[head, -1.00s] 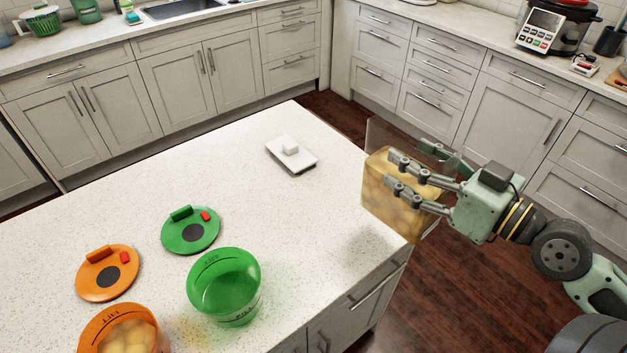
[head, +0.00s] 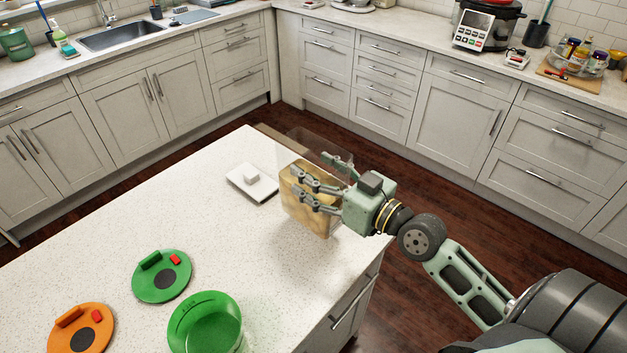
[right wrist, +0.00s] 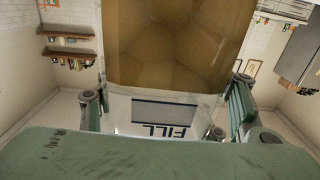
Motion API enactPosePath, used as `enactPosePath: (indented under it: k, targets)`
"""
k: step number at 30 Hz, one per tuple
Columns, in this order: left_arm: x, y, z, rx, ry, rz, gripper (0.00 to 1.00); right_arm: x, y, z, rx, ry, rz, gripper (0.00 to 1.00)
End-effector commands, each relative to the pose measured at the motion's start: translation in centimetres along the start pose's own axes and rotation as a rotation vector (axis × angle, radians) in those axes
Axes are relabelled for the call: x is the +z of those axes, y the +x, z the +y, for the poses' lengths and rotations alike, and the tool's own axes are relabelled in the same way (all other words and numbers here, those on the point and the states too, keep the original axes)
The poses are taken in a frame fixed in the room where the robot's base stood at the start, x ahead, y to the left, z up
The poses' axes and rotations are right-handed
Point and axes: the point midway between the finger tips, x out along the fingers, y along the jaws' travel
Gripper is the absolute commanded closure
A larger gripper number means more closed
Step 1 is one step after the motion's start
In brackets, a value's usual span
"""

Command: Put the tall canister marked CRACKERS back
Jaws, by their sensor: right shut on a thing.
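A tall clear canister (head: 308,221) with tan contents in its lower part is held in my right gripper (head: 314,178) at the far right edge of the island. The gripper is shut on its sides, and the canister appears upright with no lid on it. In the right wrist view the canister (right wrist: 175,45) fills the space between the fingers; a "FILL" mark shows upside down. No CRACKERS marking is readable. A white square lid (head: 262,189) with a raised knob lies on the island, left of the canister. My left gripper is not in view.
The island top (head: 215,235) is bare in the middle. A green lid (head: 175,284), an orange lid (head: 68,340) and an open green tub (head: 205,335) are at the front left. Shelves (right wrist: 67,45) with small items show in the right wrist view.

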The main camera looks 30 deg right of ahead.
Motion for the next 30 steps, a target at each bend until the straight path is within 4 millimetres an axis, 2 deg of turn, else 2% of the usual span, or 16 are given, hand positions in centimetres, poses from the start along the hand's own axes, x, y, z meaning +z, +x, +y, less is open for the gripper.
enactPosePath:
  k: [5, 12, 25, 26, 30]
  targets:
    - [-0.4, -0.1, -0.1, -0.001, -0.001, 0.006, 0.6, 0.7, 0.9, -0.2, -0.001, -0.002, 0.004, 1.0]
    - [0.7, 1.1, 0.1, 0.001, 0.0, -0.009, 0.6, 4.1, 0.8, -0.2, -0.002, -0.002, 0.002, 1.0]
    - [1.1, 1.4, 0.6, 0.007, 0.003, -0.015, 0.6, 4.7, 0.8, -0.2, 0.0, -0.003, 0.005, 1.0]
    - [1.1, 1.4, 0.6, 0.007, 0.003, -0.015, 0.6, 4.9, 0.8, -0.2, -0.001, -0.002, -0.001, 0.37]
    - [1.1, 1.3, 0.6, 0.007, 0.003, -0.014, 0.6, 4.8, 0.8, -0.2, -0.001, -0.001, -0.001, 0.25]
